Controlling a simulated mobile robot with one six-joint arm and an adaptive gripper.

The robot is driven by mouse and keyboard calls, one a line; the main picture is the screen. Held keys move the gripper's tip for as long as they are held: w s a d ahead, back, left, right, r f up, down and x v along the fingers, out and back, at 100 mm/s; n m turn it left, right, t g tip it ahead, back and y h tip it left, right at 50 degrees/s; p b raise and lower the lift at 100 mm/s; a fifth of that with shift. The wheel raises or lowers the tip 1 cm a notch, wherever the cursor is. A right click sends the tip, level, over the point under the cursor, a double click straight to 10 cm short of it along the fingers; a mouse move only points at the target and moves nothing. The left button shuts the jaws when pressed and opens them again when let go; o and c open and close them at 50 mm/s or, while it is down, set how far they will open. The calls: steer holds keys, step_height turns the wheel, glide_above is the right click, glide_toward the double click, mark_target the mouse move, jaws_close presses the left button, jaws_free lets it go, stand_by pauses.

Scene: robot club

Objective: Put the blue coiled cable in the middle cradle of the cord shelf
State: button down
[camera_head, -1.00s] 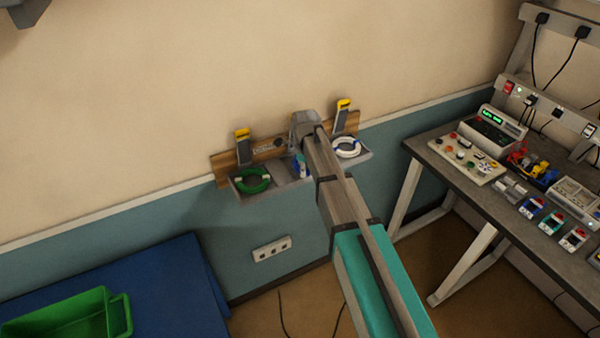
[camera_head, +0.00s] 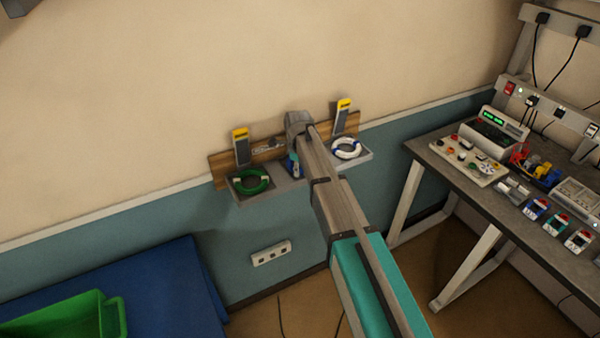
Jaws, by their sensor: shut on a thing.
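The cord shelf (camera_head: 222,162) is on the wall, with a wooden back board and grey cradles. A green coiled cable (camera_head: 250,182) lies in its left cradle and a white coiled cable (camera_head: 346,148) in its right cradle. My arm reaches over the middle cradle and hides most of it. A small piece of the blue coiled cable (camera_head: 293,167) shows beside my arm, at the middle cradle. My gripper (camera_head: 294,158) is mostly hidden by the arm and is shut on the blue cable. Whether the cable touches the cradle floor cannot be seen.
Two yellow-topped upright pieces (camera_head: 241,147) stand at the left and right of the shelf. A workbench (camera_head: 450,185) with instruments is to the right. A green bin (camera_head: 70,318) sits on a blue surface (camera_head: 165,285) at lower left. A socket strip (camera_head: 271,253) is below the shelf.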

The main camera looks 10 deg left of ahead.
stand_by(0.3)
steer(key=shift+c, duration=2.4)
jaws_free()
step_height(320, 180, up, 12)
steer(key=p, duration=1.2)
